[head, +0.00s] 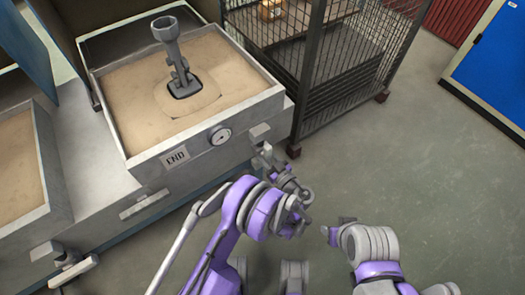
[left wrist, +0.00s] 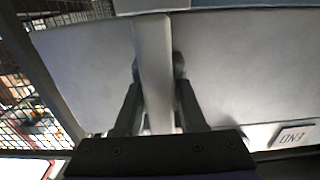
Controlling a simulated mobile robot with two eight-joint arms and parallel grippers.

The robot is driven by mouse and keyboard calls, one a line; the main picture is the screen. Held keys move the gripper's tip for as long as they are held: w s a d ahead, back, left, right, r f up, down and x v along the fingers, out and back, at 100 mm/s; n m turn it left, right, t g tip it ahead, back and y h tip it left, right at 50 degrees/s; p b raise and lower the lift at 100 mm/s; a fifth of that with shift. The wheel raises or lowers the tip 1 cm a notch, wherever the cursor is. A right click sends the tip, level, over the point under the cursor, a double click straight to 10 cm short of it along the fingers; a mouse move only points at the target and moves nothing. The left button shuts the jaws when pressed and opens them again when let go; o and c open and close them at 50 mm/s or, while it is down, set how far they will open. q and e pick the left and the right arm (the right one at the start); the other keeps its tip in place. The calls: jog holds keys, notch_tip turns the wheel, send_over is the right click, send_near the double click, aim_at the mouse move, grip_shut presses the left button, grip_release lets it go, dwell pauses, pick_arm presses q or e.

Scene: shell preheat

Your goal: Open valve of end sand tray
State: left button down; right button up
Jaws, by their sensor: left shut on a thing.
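The end sand tray (head: 187,140) is a grey box of sand with an "END" plate (head: 176,156) and a round gauge (head: 220,136) on its front. A pale bar-shaped valve handle (left wrist: 153,75) is between the fingers of my left gripper (left wrist: 157,72) in the left wrist view. The left gripper is shut on it. In the head view my left gripper (head: 264,157) is at the tray's front right corner, and the fingertips are small and partly hidden. The END plate also shows upside down in the left wrist view (left wrist: 293,135). My right arm is at the lower right; its finger state is unclear.
A grey ladle-like tool (head: 172,58) stands upright in the sand. A second sand tray (head: 17,170) is at the left. A dark mesh cage (head: 330,75) stands right of the end tray. A blue cabinet (head: 495,70) is at the far right. Grey floor between is clear.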

dwell(0.3)
pick_arm(q)
jog(key=c, duration=0.6)
grip_release()
jog(key=shift+c, duration=0.2)
jog(key=p+v, duration=0.1)
jog(key=v, duration=1)
jog(key=shift+p, duration=0.4)
